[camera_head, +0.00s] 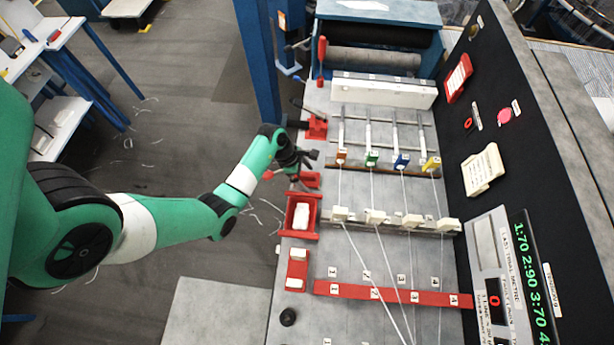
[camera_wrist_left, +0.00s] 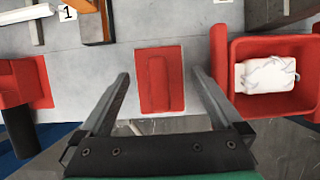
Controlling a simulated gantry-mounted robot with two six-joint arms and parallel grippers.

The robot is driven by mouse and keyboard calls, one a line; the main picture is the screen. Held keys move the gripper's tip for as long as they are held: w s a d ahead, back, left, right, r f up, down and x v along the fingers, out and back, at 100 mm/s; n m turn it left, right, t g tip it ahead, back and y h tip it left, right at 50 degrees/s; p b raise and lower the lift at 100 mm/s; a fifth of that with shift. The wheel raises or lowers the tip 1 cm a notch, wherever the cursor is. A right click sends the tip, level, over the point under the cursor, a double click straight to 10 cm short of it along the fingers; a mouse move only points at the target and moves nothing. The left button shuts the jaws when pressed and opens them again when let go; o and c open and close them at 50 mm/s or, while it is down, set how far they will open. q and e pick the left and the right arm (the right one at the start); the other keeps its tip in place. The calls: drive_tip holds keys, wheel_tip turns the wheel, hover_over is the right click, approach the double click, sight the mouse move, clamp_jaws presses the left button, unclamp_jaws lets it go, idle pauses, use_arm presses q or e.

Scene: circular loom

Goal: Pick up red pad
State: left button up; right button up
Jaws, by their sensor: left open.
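The red pad (camera_wrist_left: 161,80) lies flat on the grey table in the left wrist view, a rectangle with a raised strip along its middle. In the head view the red pad (camera_head: 311,180) shows partly, with my gripper hiding some of it. My left gripper (camera_head: 300,160) is open and empty above the table's left edge. In the left wrist view the fingers of my left gripper (camera_wrist_left: 160,74) stand on either side of the pad, apart from it. The height above the pad is hard to judge. My right gripper is not in view.
A red bin (camera_head: 289,222) holding a white crumpled thing stands close beside the pad, near one finger. A red holder (camera_head: 317,127) stands on the other side. Several threads (camera_head: 372,185) stretch over the table to the right. A blue post (camera_head: 258,60) rises behind my gripper.

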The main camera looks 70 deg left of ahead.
sight(305, 176)
use_arm(q)
drive_tip(key=c, duration=1.3)
drive_tip(key=shift+o, duration=0.2)
drive_tip(key=shift+r, duration=0.3)
wheel_tip(305, 176, up, 2)
drive_tip(key=shift+w+r+p, duration=0.1)
drive_tip(key=shift+r+p, duration=0.05)
drive_tip(key=shift+p, duration=0.4)
drive_tip(key=s+d+r+p, duration=0.4)
drive_tip(key=s+d+r, duration=0.2)
drive_tip(key=d+r, duration=0.4)
drive_tip(key=shift+s+d, duration=0.35)
drive_tip(key=shift+d, duration=0.85)
